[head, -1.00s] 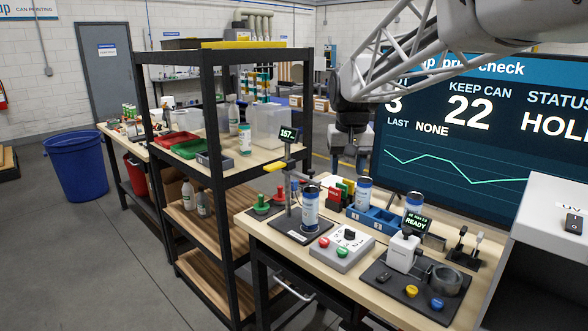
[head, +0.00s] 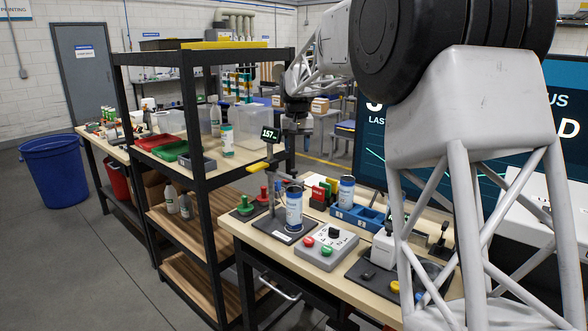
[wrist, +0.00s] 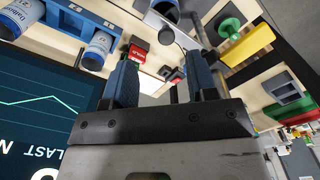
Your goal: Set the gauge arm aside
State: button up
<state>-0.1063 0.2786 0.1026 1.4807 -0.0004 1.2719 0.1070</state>
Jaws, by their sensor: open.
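The gauge stands on a dark base (head: 283,233) at the bench's left end. Its grey post (head: 273,190) carries a display (head: 270,134) reading 157 and the gauge arm with a yellow end (head: 258,167) pointing left. A white-and-blue can (head: 294,207) stands upright on the base beside the post. My gripper (head: 298,126) is behind and right of the display, above the can. In the wrist view my gripper (wrist: 165,82) has its fingers apart with nothing held between them. A yellow bar (wrist: 250,46), likely the arm's end, lies right of the fingers.
A button box (head: 326,245) stands right of the gauge. A blue holder (head: 358,218) with a can (head: 346,190) is behind it. A black shelf rack (head: 205,215) borders the bench's left.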

aim_at(294, 170)
jog(key=shift+w+a+f, duration=0.15)
jog(key=shift+w+f, duration=0.05)
jog(key=shift+w, duration=0.35)
jog(key=shift+w+a+f, duration=0.15)
jog(key=shift+w, duration=0.35)
jog(key=shift+f, duration=0.1)
jog(key=shift+f, duration=3.8)
grip_shut()
